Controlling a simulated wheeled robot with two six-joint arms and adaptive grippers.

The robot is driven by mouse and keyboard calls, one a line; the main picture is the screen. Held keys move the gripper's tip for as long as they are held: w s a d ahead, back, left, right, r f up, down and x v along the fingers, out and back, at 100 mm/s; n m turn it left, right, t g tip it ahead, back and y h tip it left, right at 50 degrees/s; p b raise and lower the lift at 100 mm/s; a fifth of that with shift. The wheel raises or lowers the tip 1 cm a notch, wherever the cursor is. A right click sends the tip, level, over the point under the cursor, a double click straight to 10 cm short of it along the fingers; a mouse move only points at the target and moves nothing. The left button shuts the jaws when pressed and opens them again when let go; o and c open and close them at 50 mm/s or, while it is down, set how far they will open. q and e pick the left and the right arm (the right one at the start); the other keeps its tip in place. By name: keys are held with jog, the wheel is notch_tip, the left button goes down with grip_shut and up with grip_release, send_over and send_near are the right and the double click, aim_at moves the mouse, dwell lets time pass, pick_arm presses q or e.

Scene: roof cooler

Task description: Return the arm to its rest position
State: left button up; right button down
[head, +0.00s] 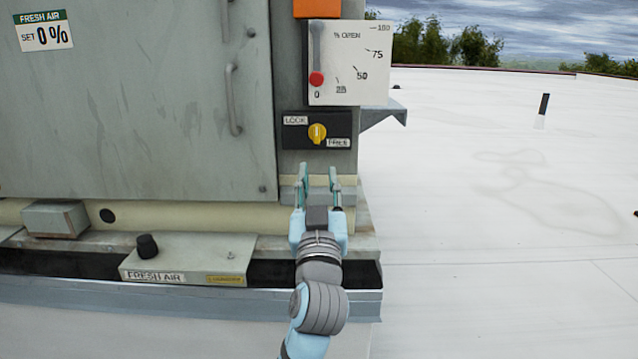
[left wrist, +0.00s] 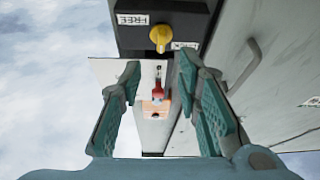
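My left gripper (head: 319,172) is in front of the cooler's corner post, just below the black lock plate (head: 297,137). It is open and empty, with its two fingers apart, also in the left wrist view (left wrist: 160,66). The yellow knob (head: 317,133) on the plate sits between the LOCK and FREE labels, and the fingers are clear of it. In the left wrist view the knob (left wrist: 160,38) shows upside down beyond the fingertips. My right gripper is in neither view.
The cabinet door (head: 130,100) has a handle (head: 233,98) and a FRESH AIR SET 0% sign (head: 44,30). A FRESH AIR box (head: 190,257) with a black knob (head: 147,246) stands lower left. The white roof (head: 500,220) is open at right.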

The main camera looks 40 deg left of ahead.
pick_arm(q)
jog(key=shift+s+d+f, duration=0.15)
jog(key=shift+s+d, duration=0.05)
jog(key=shift+s, duration=0.1)
